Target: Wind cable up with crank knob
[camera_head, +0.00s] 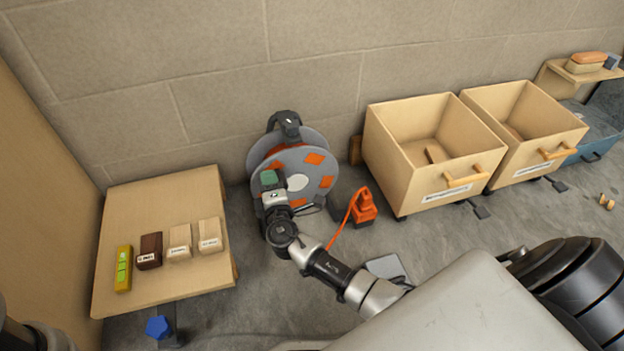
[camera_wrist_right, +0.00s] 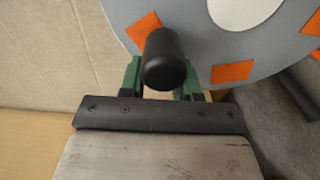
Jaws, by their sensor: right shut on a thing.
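The cable reel (camera_head: 318,180) stands on the floor against the wall, a grey disc with orange patches and a white hub. It also fills the top of the right wrist view (camera_wrist_right: 200,45). Its black crank knob (camera_wrist_right: 163,60) sits between the green fingers of my right gripper (camera_wrist_right: 160,78). In the head view my right gripper (camera_head: 269,180) is at the left side of the disc and hides the knob. It is shut on the knob. An orange cable (camera_head: 343,226) runs from an orange tool-like object (camera_head: 364,206) down to the floor. My left gripper is not in view.
A low wooden table (camera_head: 165,205) on the left carries a yellow level (camera_head: 123,268) and several small blocks. Two wooden bins (camera_head: 395,165) stand to the right of the reel. A blue object (camera_head: 157,327) is near the table's front edge.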

